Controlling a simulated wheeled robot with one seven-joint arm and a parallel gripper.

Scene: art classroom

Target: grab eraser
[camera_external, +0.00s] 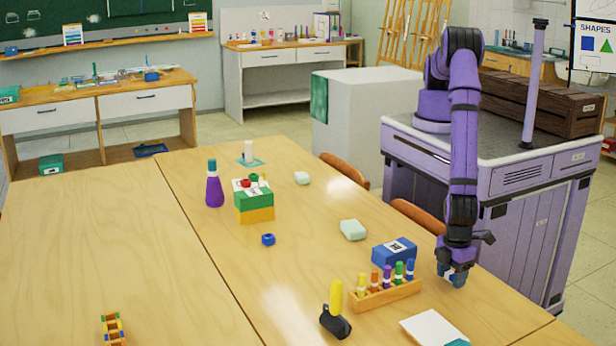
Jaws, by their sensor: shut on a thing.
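My gripper (456,276) is low over the right edge of the table, pointing down. It is shut on a small blue block (457,279), partly hidden by the fingers; I cannot tell for sure that this is an eraser. A pale mint, rounded block that looks like an eraser (353,229) lies on the table to the left of my gripper. A similar smaller pale block (302,178) lies farther back. Both are apart from my gripper.
Close left of my gripper are a blue box (394,252) and a wooden rack (386,295) of several colored markers. A white card (432,328) lies in front. A black holder with a yellow stick (335,312), stacked boxes (254,206) and a purple bottle (214,188) stand farther left.

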